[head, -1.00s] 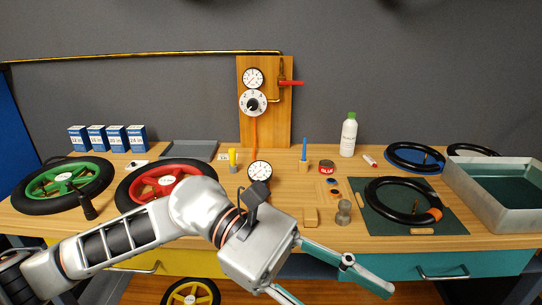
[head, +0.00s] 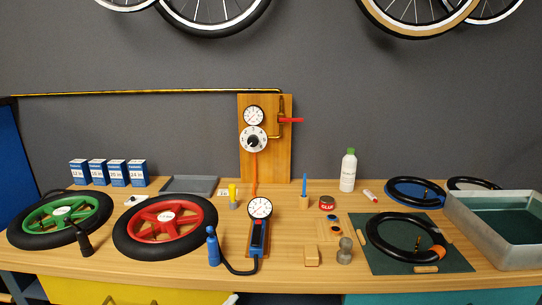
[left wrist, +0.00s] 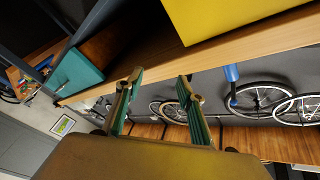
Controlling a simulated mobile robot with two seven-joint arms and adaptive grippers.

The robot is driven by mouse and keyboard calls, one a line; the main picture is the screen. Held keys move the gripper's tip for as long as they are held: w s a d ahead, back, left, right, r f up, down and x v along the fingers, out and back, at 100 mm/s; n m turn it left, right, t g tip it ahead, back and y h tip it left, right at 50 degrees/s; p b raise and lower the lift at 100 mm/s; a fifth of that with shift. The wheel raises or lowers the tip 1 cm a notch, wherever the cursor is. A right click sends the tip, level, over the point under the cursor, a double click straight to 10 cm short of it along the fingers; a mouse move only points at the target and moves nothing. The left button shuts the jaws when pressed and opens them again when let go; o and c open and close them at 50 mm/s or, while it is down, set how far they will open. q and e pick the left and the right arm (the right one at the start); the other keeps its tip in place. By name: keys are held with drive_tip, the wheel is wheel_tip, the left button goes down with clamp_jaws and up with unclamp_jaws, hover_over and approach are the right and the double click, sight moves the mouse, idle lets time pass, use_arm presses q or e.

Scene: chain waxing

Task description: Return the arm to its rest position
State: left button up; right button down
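My left gripper (left wrist: 158,82) shows in the left wrist view with its two teal fingers spread apart and nothing between them. Around it in that view are the wooden bench edge (left wrist: 240,57), the yellow drawer front (left wrist: 225,15) and the teal drawer front (left wrist: 77,78), seen tilted from low down. In the head view the left arm no longer spans the bench; only a small pale bit shows at the bottom edge, and I cannot tell what it is. My right gripper is in neither view.
The wooden bench (head: 185,271) carries a green wheel (head: 60,219), a red wheel (head: 165,221), a gauge with a blue handle (head: 258,232), a green mat (head: 388,262) with a black tyre, and a metal basin (head: 465,222). Bicycles hang on the wall above.

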use_arm(q)
drive_tip(key=s+a+f+n+g+y, duration=0.2)
drive_tip(key=s+a+f+n, duration=0.1)
drive_tip(key=f, duration=0.5)
drive_tip(key=s+a+f+n+g+y, duration=0.2)
drive_tip(key=s+a+f+n, duration=0.2)
drive_tip(key=s+f, duration=0.4)
drive_tip(key=s+a+f+n+g+y, duration=0.2)
drive_tip(key=s+a+f, duration=0.4)
drive_tip(key=f, duration=0.3)
drive_tip(key=shift+f+n+g+y, duration=0.3)
drive_tip(key=shift+f+n+y, duration=0.1)
drive_tip(key=shift+n, duration=0.4)
